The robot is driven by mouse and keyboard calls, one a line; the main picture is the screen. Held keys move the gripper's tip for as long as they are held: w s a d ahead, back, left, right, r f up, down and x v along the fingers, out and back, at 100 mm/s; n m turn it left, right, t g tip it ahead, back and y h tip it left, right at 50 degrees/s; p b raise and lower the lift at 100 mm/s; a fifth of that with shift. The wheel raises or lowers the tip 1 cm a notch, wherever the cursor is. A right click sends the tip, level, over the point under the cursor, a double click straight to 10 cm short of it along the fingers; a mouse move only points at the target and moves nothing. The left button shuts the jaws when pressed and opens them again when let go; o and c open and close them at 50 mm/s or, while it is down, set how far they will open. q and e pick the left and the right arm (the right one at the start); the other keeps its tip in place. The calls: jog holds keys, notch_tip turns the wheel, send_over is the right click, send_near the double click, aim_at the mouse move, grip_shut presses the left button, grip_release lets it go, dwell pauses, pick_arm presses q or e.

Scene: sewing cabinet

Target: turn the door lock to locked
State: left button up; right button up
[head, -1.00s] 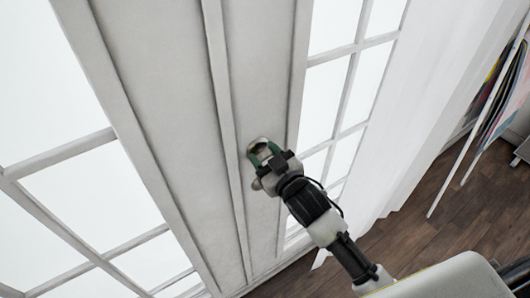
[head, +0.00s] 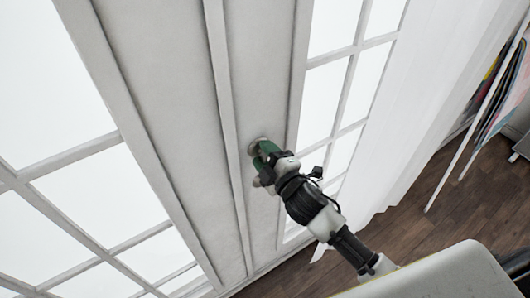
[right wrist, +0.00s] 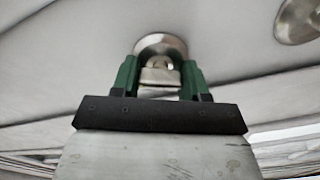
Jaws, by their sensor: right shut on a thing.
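The door lock is a round metal plate with a small turn piece on the pale door panel. In the head view the lock (head: 257,142) shows only as a sliver of metal behind the fingertips. In the right wrist view the lock (right wrist: 160,45) shows at the top centre, with its turn piece between the green fingers. My right gripper (head: 264,151) is shut on the turn piece, and it also shows in the right wrist view (right wrist: 159,76). The fingers hide much of the lock in the head view. My left gripper is not in view.
A second round metal fitting (right wrist: 298,18) shows at the upper right of the right wrist view. Glass panes with white bars flank the panel. A white curtain (head: 415,110) hangs at the right above the wooden floor (head: 470,200). Colourful hanging cloth (head: 500,100) is farther right.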

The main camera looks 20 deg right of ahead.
jog(key=shift+n, duration=2.3)
jog(key=shift+f, duration=0.1)
jog(key=o, duration=0.9)
jog(key=shift+b+v, duration=1.4)
jog(key=shift+v, duration=4.05)
